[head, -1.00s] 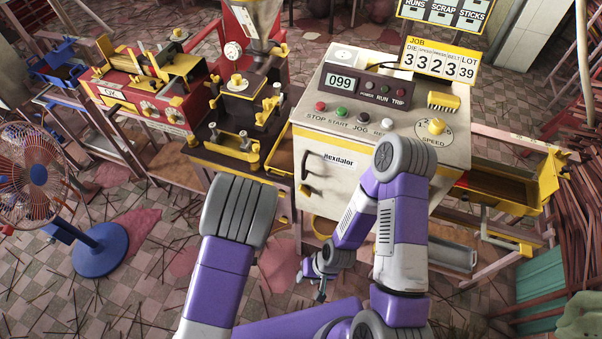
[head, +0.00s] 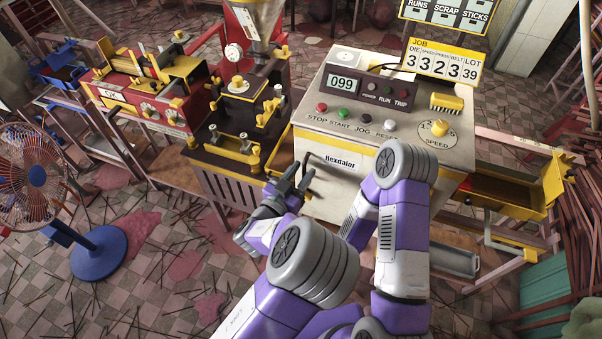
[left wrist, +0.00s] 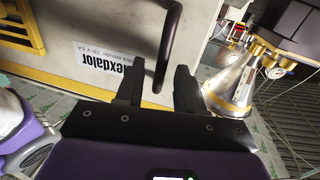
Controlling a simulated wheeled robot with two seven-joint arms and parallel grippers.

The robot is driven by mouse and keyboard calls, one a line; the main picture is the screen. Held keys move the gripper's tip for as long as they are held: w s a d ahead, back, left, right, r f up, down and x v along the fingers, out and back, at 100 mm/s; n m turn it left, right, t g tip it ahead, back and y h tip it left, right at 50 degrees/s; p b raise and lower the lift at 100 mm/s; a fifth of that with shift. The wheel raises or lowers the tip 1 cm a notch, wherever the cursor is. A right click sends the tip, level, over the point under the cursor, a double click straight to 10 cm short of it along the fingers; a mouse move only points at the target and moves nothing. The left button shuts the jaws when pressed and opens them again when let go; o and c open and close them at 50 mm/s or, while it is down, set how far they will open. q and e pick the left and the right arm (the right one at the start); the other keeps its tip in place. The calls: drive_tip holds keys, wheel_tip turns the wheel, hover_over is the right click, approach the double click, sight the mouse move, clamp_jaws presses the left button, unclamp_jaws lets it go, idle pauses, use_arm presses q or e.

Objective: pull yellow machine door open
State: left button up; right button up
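The cream machine (head: 375,135) with yellow trim and a "Hexdalor" label stands in front of me. Its front panel (head: 335,200) looks closed. A dark bent handle (left wrist: 172,38) sticks out from the panel near its left side, beside the label. My left gripper (head: 295,179) is open in front of the handle; in the left wrist view the gripper (left wrist: 158,82) has its fingers apart, with the lower end of the handle between them. I cannot tell whether they touch it. My right gripper is hidden, and my right arm covers part of the panel.
A dark press (head: 238,125) with yellow fittings stands close on the left, beside a red machine (head: 160,90). A blue-based fan (head: 98,255) stands at the far left. A yellow tray (head: 505,185) juts out on the right. Thin sticks litter the floor.

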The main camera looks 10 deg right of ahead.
use_arm(q)
clamp_jaws()
idle(0.5)
